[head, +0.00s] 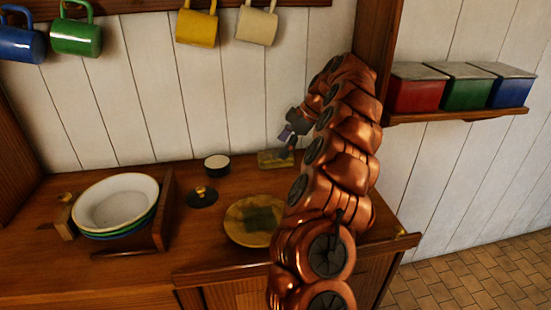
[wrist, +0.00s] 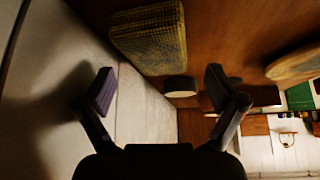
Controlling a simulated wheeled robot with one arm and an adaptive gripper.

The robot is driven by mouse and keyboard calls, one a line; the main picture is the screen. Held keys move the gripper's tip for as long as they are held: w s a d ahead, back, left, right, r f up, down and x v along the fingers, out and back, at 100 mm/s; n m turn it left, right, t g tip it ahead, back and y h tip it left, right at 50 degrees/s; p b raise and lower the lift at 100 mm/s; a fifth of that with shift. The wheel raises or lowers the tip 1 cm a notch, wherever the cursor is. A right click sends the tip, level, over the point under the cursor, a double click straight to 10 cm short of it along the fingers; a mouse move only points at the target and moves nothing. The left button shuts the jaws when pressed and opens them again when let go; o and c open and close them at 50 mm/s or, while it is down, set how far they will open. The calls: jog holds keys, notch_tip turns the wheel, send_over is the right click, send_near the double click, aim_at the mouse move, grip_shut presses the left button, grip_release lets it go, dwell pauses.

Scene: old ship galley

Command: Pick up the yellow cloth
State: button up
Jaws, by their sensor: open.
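The yellow cloth (head: 270,159) lies as a small folded pad on the wooden counter, close to the back wall. In the wrist view the cloth (wrist: 148,38) shows a dark checked pattern and lies at the top, beyond the fingertips and not between them. My gripper (head: 287,142) is open and empty, just above and right of the cloth in the head view, near the wall. In the wrist view both purple-padded fingers of my gripper (wrist: 160,90) are spread apart. My copper arm hides the counter to the right of the cloth.
A yellow plate (head: 238,228) with a dark patch lies in front of the cloth. A small dark pot with a white top (head: 217,161) and a black lid (head: 202,196) stand to the left. Stacked bowls (head: 116,203) sit in a wooden rack. Mugs (head: 197,27) hang above.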

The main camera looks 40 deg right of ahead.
aim_at(276, 154)
jog(key=shift+p+x, duration=0.4)
jog(key=shift+x, duration=1.7)
jog(key=shift+w, duration=0.1)
jog(key=shift+c, duration=0.4)
jog(key=c, duration=0.9)
